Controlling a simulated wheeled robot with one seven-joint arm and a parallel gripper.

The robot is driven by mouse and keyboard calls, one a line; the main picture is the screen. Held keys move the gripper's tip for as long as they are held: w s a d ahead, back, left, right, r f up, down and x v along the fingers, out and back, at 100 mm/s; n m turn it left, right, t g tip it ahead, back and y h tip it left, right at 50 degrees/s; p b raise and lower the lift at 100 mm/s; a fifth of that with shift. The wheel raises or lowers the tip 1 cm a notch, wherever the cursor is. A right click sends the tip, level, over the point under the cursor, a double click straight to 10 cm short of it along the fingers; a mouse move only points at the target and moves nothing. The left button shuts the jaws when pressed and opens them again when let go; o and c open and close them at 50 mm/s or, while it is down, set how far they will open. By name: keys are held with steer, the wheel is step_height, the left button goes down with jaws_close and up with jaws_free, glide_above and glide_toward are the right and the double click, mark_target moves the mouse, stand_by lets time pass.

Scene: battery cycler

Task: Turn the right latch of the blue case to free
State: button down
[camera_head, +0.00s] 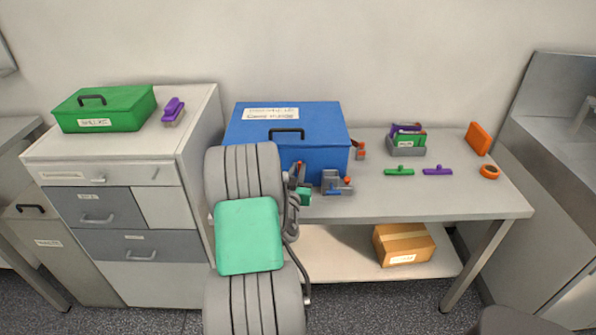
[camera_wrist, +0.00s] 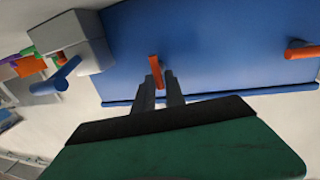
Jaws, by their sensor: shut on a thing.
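The blue case (camera_head: 318,160) stands shut on the table, a black handle on its lid. In the wrist view its blue face (camera_wrist: 215,45) has two orange latches. My gripper (camera_wrist: 160,86) is shut on the right latch (camera_wrist: 154,68), its two dark fingers on either side of the orange lever. This lever points roughly up in the wrist picture. The left latch (camera_wrist: 302,51) lies nearly level there, apart from my gripper. In the head view my gripper (camera_head: 298,180) is at the case's front, and my arm hides the front's left part.
A grey fixture with blue and orange parts (camera_head: 333,183) stands close to the gripper; its grey block also shows in the wrist view (camera_wrist: 88,38). A grey bin (camera_head: 405,149), green and purple pieces and orange items lie farther right. The table's front right is clear.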

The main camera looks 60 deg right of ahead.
steer(key=shift+s+f+n+b, duration=0.15)
steer(key=shift+n+b, duration=0.15)
steer(key=shift+b, duration=0.15)
steer(key=shift+f+n, duration=0.1)
steer(key=shift+n, duration=0.2)
steer(key=shift+f+n+b, duration=0.1)
steer(key=shift+n+b, duration=1)
steer(key=shift+b, duration=0.1)
steer(key=n+t+p, duration=0.1)
steer(key=n, duration=0.4)
steer(key=n+t+p, duration=0.1)
steer(key=n+p, duration=0.1)
steer(key=n, duration=0.4)
steer(key=n+t+p, duration=0.1)
steer(key=n+t, duration=0.1)
steer(key=n, duration=0.3)
steer(key=shift+w+f+n+h+p, duration=0.3)
steer(key=c, duration=1.5)
jaws_free()
steer(key=shift+a, duration=0.1)
steer(key=shift+f, duration=0.1)
